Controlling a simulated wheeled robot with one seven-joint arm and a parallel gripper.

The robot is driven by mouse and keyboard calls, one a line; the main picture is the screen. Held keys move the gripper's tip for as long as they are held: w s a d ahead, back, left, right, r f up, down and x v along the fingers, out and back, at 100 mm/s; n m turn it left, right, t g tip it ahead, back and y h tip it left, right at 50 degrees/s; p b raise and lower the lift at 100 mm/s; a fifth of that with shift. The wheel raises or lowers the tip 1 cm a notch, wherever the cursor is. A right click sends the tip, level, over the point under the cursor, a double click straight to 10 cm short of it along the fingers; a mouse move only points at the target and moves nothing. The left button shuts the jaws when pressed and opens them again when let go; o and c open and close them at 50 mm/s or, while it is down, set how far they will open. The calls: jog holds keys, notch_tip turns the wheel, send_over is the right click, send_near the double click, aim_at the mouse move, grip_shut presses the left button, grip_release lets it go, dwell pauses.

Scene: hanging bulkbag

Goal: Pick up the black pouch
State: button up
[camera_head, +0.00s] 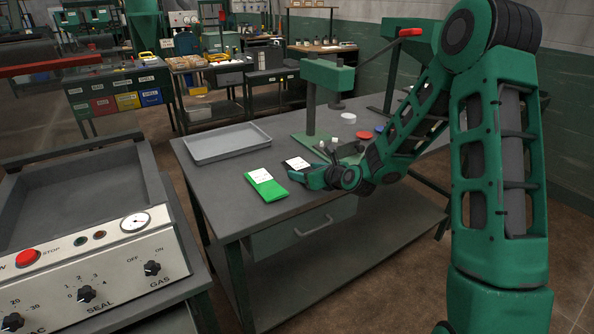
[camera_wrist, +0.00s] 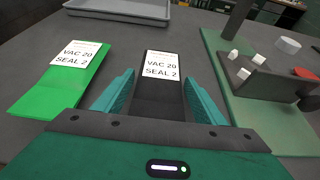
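The black pouch (camera_wrist: 161,95) lies flat on the grey table with a white label reading VAC 20 SEAL 2. It also shows in the head view (camera_head: 297,163), just beyond my gripper (camera_head: 318,176). In the wrist view my gripper (camera_wrist: 160,98) is open, with one teal finger on each side of the pouch. The fingers look apart from its edges; I cannot tell how high they are above the table. The near end of the pouch runs down to my gripper's palm edge in the picture.
A green pouch (camera_wrist: 60,85) with a similar label lies to the left. A grey tray (camera_head: 227,143) lies behind it. A green press stand (camera_head: 311,100) with small white blocks is to the right. A sealing machine (camera_head: 90,260) stands at the front left.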

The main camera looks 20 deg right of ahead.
jog(key=c, duration=0.7)
jog(key=shift+r, duration=0.15)
